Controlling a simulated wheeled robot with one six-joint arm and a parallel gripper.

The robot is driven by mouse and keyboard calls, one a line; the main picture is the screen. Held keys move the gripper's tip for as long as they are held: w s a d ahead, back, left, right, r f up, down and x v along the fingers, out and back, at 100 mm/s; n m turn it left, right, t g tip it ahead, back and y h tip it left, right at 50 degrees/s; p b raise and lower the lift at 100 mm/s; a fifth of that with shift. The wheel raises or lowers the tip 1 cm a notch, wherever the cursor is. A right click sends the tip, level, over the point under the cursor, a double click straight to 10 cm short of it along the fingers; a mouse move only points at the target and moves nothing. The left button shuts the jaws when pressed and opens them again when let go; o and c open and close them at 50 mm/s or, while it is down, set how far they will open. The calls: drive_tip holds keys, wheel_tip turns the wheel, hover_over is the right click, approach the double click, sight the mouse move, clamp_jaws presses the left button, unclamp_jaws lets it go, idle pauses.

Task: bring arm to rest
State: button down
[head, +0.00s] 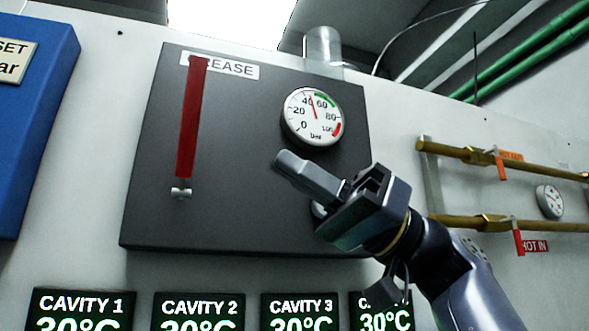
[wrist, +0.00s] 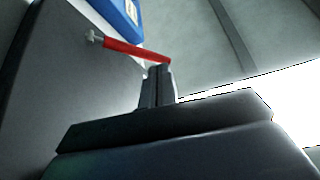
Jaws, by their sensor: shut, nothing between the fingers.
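My gripper (head: 284,160) is in front of the dark grease panel (head: 240,190) in the head view, just below the round gauge. Its fingers are together and hold nothing. In the wrist view, its shut fingers (wrist: 158,82) point toward the far end of the red lever. The red lever (head: 192,120) stands nearly upright on the left of the panel, its pivot at the bottom, its top over the GREASE label (head: 232,68). It also shows in the wrist view (wrist: 130,49). In the head view my fingers are clearly to the right of the lever.
The gauge (head: 311,116) reads roughly 45. Several cavity displays (head: 200,310) showing 30°C sit below the panel. Brass pipes with a red-handled valve (head: 518,238) and an orange-handled valve (head: 501,166) are to the right. A blue box (head: 30,120) is at the left.

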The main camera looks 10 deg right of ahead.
idle(0.4)
drive_tip(key=s+a+r, duration=0.1)
drive_tip(key=s+a, duration=0.1)
drive_tip(key=a, duration=0.7)
drive_tip(key=shift+r, duration=0.15)
idle(0.3)
drive_tip(key=shift+a+r, duration=0.1)
drive_tip(key=shift+a, duration=0.05)
